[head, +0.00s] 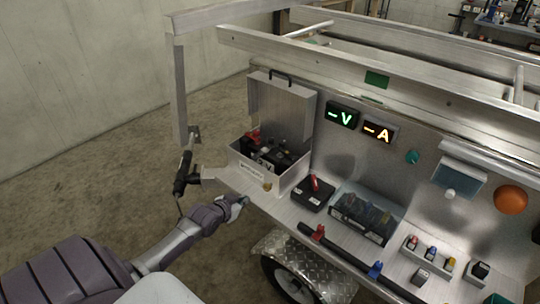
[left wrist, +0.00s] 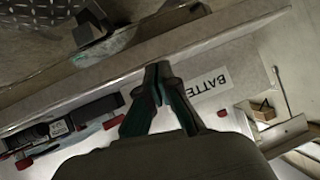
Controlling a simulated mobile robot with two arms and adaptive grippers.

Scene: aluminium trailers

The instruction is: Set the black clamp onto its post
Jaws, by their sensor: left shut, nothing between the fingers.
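The open metal battery box (head: 240,168) stands at the left end of the shelf, with dark and red parts (head: 268,150) inside it. I cannot tell the black clamp or its post apart among these dark shapes. My left gripper (head: 240,203) is in front of the box, low by the shelf's left end, shut and empty. In the left wrist view its closed fingertips (left wrist: 158,70) show in front of the box wall with the "BATTE" label (left wrist: 208,88). Dark and red parts (left wrist: 72,122) show at left there. My right gripper is not in view.
Right of the box are a black unit with a red switch (head: 314,192), a clear-covered case (head: 362,217) and a front rail (head: 350,262) with red and blue pieces. A black tool (head: 183,176) hangs at left. Open floor (head: 85,180) lies left of the trailer.

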